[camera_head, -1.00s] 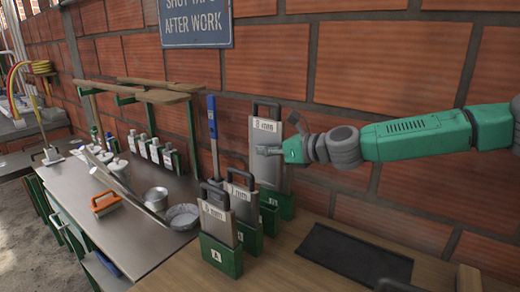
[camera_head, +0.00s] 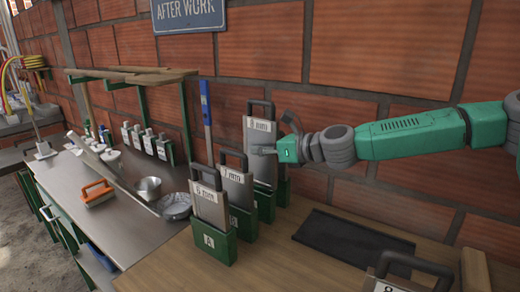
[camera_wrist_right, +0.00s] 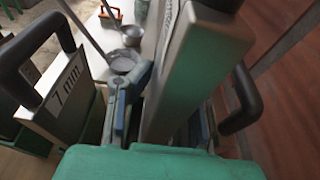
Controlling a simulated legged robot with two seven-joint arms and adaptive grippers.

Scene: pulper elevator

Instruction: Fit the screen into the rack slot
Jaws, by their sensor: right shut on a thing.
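My right gripper (camera_head: 264,151) is shut on the grey 8 mm screen (camera_head: 259,165), one finger across its front face below the label. The screen stands upright, handle up, and its plate also shows between the fingers in the right wrist view (camera_wrist_right: 163,95). Its lower end is behind the 7 mm screen (camera_head: 236,187), so I cannot tell whether it is in a slot. The green rack's slot blocks run back from slot A (camera_head: 219,247), which holds the 6 mm screen (camera_head: 209,207). The 7 mm screen stands in the block behind. My left gripper is out of view.
A black mat (camera_head: 350,242) lies on the wooden bench to the right. Another handled screen (camera_head: 400,283) is partly visible at the bottom edge. A blue-handled tool (camera_head: 206,105) stands behind the rack. Metal bowls (camera_head: 174,206) and an orange brush (camera_head: 97,193) are on the steel table left.

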